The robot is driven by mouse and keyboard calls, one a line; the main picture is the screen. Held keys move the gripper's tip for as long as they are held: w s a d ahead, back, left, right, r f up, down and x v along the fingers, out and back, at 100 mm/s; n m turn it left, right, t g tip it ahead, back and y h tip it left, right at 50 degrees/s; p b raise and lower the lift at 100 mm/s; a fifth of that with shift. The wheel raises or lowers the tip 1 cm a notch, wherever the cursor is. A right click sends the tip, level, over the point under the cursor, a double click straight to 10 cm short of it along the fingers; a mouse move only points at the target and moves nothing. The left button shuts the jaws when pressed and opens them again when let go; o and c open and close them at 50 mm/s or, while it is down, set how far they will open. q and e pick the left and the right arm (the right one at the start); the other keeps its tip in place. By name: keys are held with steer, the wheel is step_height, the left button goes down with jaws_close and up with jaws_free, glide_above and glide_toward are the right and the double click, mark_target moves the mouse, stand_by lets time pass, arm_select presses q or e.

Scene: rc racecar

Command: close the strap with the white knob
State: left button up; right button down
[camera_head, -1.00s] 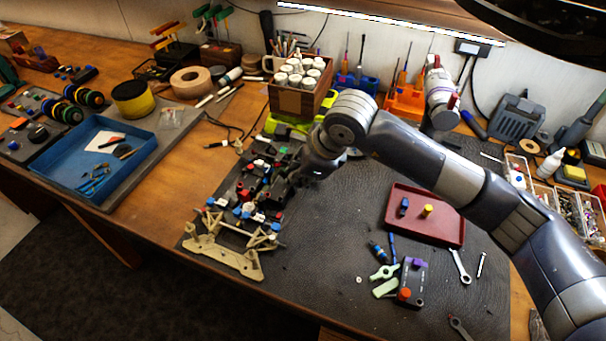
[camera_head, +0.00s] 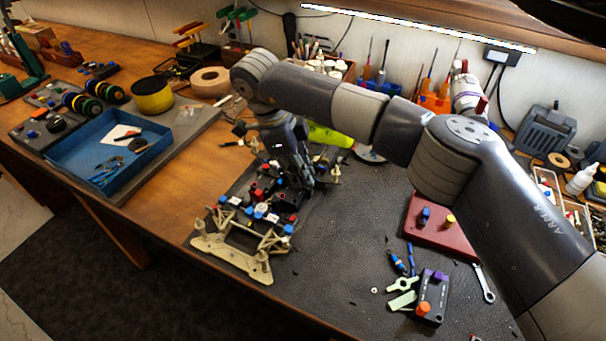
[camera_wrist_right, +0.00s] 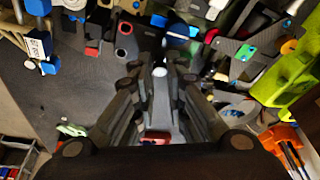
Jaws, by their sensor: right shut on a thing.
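The RC car chassis (camera_head: 231,257) lies on the dark mat, with pale beige end parts and red, blue, white and black pieces along its body. My right gripper (camera_head: 302,184) reaches down at the chassis's right side. In the right wrist view, my right gripper (camera_wrist_right: 160,76) is shut, with a small white knob (camera_wrist_right: 160,72) between its fingertips. The strap itself is mostly hidden by the fingers and cannot be told apart from the dark parts around it. My left gripper is not in view.
A red tray (camera_head: 440,236) and a small grey box with coloured knobs (camera_head: 433,297) lie on the right of the mat. A blue tray (camera_head: 113,160) stands at the left. The mat between chassis and red tray is clear.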

steer(key=shift+a+f+g+h+b, duration=0.2)
steer(key=shift+g+h+b, duration=0.1)
steer(key=shift+h, duration=0.2)
stand_by(0.4)
steer(key=c, duration=1.9)
jaws_free()
steer(key=shift+r, duration=0.1)
